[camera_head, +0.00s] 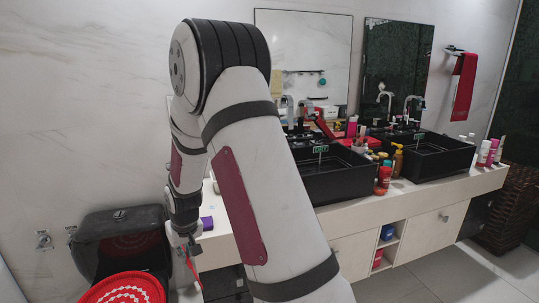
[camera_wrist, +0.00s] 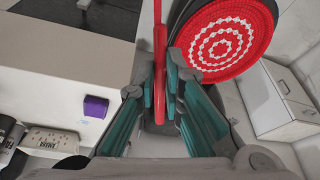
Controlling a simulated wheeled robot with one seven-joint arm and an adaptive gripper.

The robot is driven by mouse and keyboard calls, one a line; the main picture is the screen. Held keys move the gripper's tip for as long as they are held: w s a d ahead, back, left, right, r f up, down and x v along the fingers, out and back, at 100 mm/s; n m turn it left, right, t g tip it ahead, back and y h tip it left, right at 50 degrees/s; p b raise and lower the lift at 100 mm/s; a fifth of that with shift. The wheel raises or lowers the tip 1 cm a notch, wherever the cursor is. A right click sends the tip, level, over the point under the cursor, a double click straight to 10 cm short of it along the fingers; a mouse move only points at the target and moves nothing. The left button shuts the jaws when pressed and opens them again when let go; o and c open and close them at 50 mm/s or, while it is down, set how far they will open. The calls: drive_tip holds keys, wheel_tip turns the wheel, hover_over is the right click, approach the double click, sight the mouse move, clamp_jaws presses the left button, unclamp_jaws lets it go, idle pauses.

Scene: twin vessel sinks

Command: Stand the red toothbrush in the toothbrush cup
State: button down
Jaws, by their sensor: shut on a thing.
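The red toothbrush (camera_wrist: 158,40) is between the fingers of my gripper (camera_wrist: 160,85) in the wrist view, running lengthwise up the picture. My gripper is shut on it. In the head view my gripper (camera_head: 184,240) is low at the left, beside the counter's left end. The red toothbrush (camera_head: 193,270) shows there as a thin, slightly tilted red strip below the fingers. I cannot make out the toothbrush cup for certain in either view. A small purple object (camera_head: 207,223) sits near the counter's left end; it also shows in the wrist view (camera_wrist: 96,106).
The long counter (camera_head: 345,222) carries two black vessel sinks (camera_head: 335,178) (camera_head: 440,160), with bottles crowded between them. A black toilet (camera_head: 118,240) with a red patterned cover (camera_head: 122,290) stands at the left. My arm hides part of the counter's left end.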

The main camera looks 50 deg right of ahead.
drive_tip(key=w+d+r+m+t+h, duration=0.1)
drive_tip(key=w+d+r+t, duration=0.1)
drive_tip(key=d, duration=0.4)
drive_tip(key=w+d+r+m+t+h, duration=0.1)
drive_tip(key=w+d+r+t, duration=0.15)
drive_tip(key=d, duration=0.35)
drive_tip(key=s+d+r+m+t+h+b, duration=0.1)
drive_tip(key=d+r+t+h, duration=0.1)
drive_tip(key=d+r, duration=0.5)
drive_tip(key=s+d+r+t+h, duration=0.2)
drive_tip(key=d+r+t, duration=0.1)
drive_tip(key=d, duration=0.7)
drive_tip(key=s+d+r+m+t+h+b, duration=0.1)
drive_tip(key=d+r+t+h, duration=0.1)
drive_tip(key=d+r, duration=0.5)
wheel_tip(320, 180, down, 15)
drive_tip(key=d+b, duration=0.1)
drive_tip(key=b, duration=0.7)
drive_tip(key=shift+d+f, duration=0.15)
drive_tip(key=shift+d, duration=0.15)
drive_tip(key=c, duration=1.6)
unclamp_jaws()
